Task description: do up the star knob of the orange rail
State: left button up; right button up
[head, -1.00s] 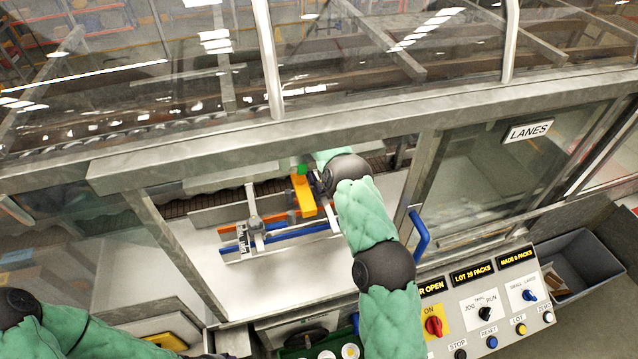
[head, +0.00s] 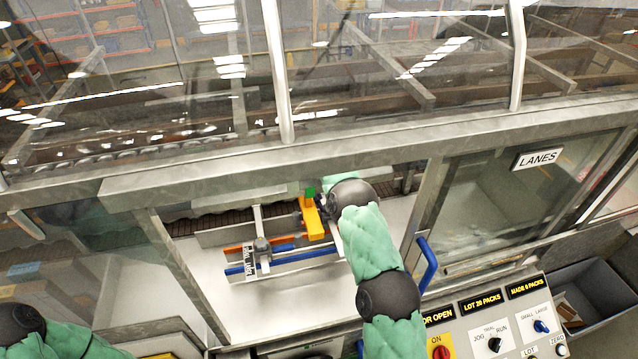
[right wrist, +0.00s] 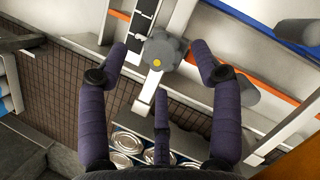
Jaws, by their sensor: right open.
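The star knob (right wrist: 165,52), dark grey with a yellow dot in its middle, shows in the right wrist view on a pale bar beside a black-and-white scale. The orange rail (right wrist: 238,72) runs behind it; it also shows in the head view (head: 236,249). My right gripper (right wrist: 159,47) is open, its two purple fingertips on either side of the knob with gaps visible; whether they are level with it I cannot tell. In the head view my right arm mostly hides this gripper. Only my left arm shows at the lower left, not its gripper.
A blue rail (head: 300,258) lies in front of the orange one. A yellow block (head: 313,217) stands close to my right wrist. The guard frame and open door with its blue handle (head: 428,262) surround the arm. Several tins (right wrist: 127,140) lie below the gripper.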

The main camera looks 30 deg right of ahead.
jog(key=v, duration=0.9)
jog(key=shift+s, duration=0.15)
jog(key=shift+f, duration=0.1)
